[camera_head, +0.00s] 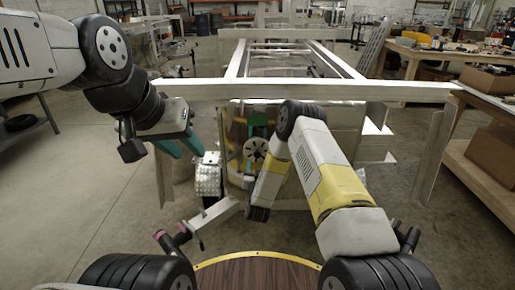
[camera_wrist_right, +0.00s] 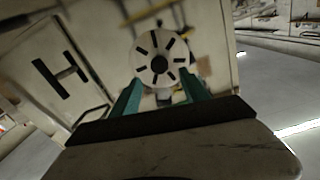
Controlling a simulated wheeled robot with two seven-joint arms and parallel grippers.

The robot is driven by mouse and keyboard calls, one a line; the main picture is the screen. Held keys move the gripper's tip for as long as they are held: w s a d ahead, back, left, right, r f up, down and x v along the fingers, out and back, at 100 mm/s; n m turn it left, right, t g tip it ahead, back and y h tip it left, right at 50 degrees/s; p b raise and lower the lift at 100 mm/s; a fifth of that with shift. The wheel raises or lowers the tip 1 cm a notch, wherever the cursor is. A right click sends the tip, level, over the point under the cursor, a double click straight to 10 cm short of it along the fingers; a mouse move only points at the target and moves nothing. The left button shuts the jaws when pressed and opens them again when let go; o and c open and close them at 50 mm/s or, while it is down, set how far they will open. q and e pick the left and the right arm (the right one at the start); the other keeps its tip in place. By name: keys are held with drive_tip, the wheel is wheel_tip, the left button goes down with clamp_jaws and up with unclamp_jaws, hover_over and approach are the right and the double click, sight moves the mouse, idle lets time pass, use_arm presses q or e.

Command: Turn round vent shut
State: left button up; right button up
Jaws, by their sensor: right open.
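The round vent is a pale disc with dark radial slots and a dark hub (camera_head: 255,149), on the upright panel at the front of the trailer. It also shows large in the right wrist view (camera_wrist_right: 160,57), with its slots dark. My right gripper (camera_wrist_right: 162,84) is open, its teal fingers apart below and on either side of the vent's lower part. In the head view my right arm partly hides this area. My left gripper (camera_head: 185,151) is open and empty, left of the vent.
The aluminium trailer frame (camera_head: 300,91) crosses above the vent, with upright posts at both sides. Workbenches with cardboard boxes (camera_head: 490,80) are at the right. The floor at left is mostly clear.

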sight(258, 155)
drive_tip(key=w, duration=0.6)
drive_tip(key=shift+w, duration=0.15)
drive_tip(key=shift+c, duration=0.4)
clamp_jaws()
